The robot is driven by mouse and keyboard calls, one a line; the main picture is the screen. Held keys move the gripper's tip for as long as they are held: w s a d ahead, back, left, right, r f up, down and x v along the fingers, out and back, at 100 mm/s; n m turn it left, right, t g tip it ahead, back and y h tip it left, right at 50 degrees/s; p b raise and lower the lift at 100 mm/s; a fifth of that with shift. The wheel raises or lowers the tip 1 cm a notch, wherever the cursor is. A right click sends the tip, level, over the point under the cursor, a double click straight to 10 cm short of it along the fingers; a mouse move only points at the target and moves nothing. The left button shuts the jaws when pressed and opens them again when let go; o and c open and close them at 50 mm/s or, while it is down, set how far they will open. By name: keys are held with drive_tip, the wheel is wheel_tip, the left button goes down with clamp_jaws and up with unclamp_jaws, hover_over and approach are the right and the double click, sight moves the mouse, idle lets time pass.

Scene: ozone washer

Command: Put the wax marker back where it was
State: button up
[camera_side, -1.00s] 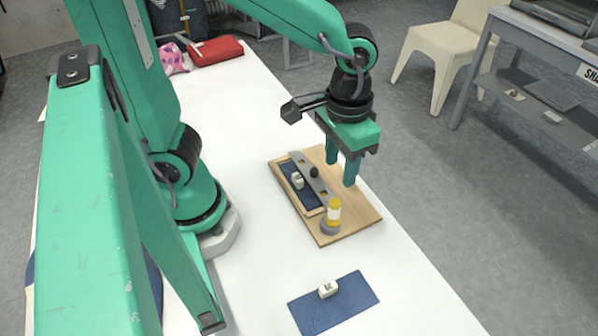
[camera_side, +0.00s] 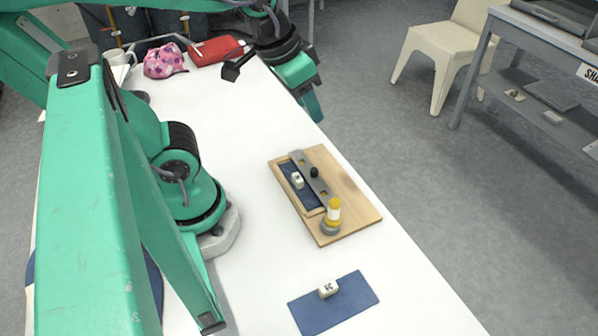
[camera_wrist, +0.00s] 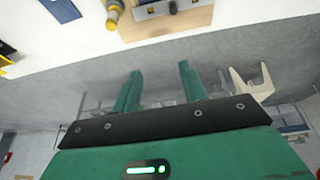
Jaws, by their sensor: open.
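The wax marker (camera_side: 334,207) looks like a short yellow cylinder with a white band. It stands upright at a grey round holder on the near corner of the wooden board (camera_side: 352,205); whether it is fully seated I cannot tell. In the wrist view the marker (camera_wrist: 113,8) shows at the top edge, partly cut off. My gripper (camera_side: 316,104) is beyond the board, over the table's far right edge, well apart from the marker. In the wrist view my gripper (camera_wrist: 160,72) has its fingers spread with nothing between them.
The board carries a blue-lined tray with a white block (camera_side: 297,180) and a grey bar with a black knob (camera_side: 314,172). A blue mat (camera_side: 350,303) with another white block (camera_side: 328,288) lies nearer. A red pouch (camera_side: 215,50) and pink bag (camera_side: 164,61) lie at the back.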

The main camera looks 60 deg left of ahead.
drive_tip(key=shift+s+a+r+t, duration=0.3)
drive_tip(key=shift+a, duration=0.3)
drive_tip(key=shift+s+a+r+t, duration=0.3)
drive_tip(key=shift+a, duration=0.3)
